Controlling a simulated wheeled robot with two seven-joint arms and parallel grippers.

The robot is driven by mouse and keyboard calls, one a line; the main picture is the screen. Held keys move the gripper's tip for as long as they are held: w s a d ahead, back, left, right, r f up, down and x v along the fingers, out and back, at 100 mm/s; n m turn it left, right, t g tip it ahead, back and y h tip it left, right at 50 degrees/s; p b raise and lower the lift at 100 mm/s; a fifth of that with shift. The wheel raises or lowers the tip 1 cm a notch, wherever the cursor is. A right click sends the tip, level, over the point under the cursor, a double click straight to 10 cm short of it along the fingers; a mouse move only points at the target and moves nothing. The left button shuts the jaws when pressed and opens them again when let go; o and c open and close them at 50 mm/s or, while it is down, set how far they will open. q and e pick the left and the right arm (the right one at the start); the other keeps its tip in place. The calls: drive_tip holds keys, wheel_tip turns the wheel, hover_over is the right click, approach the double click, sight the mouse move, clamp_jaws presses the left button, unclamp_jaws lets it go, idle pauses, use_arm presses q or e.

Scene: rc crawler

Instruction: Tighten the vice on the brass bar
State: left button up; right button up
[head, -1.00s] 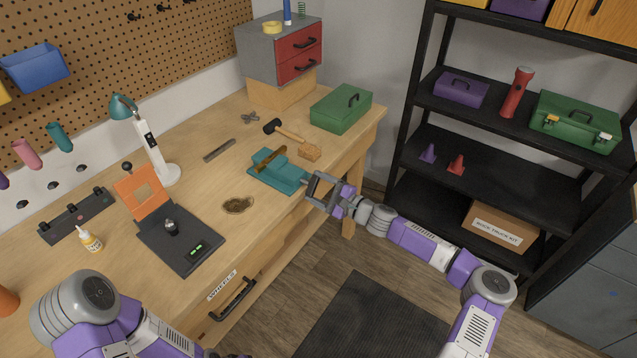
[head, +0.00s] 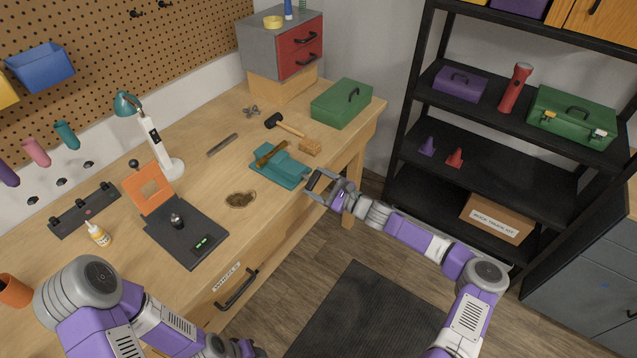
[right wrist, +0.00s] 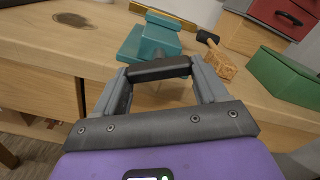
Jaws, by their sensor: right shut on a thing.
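The teal vice (head: 284,171) sits at the right front edge of the workbench, with the brass bar (head: 271,154) lying across its jaws. Its dark handle bar (head: 313,180) sticks out past the bench front. My right gripper (head: 317,187) is shut on the handle. In the right wrist view the handle (right wrist: 158,68) spans between the two fingers, with the vice (right wrist: 150,40) and brass bar (right wrist: 168,19) just beyond. I cannot tell how snugly the jaws touch the bar.
A wooden mallet (head: 290,127) lies behind the vice, and a green box (head: 342,103) stands at the bench's far right. A dark stand with an orange plate (head: 148,188), a lamp (head: 155,145) and a glue bottle (head: 98,234) are to the left. Open floor lies before the bench.

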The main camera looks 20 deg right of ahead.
drive_tip(key=o, duration=1.1)
drive_tip(key=shift+c, duration=0.2)
drive_tip(key=v, duration=0.7)
drive_tip(key=shift+s+d+p, duration=0.2)
drive_tip(key=shift+s+p, duration=0.05)
drive_tip(key=shift+p, duration=0.2)
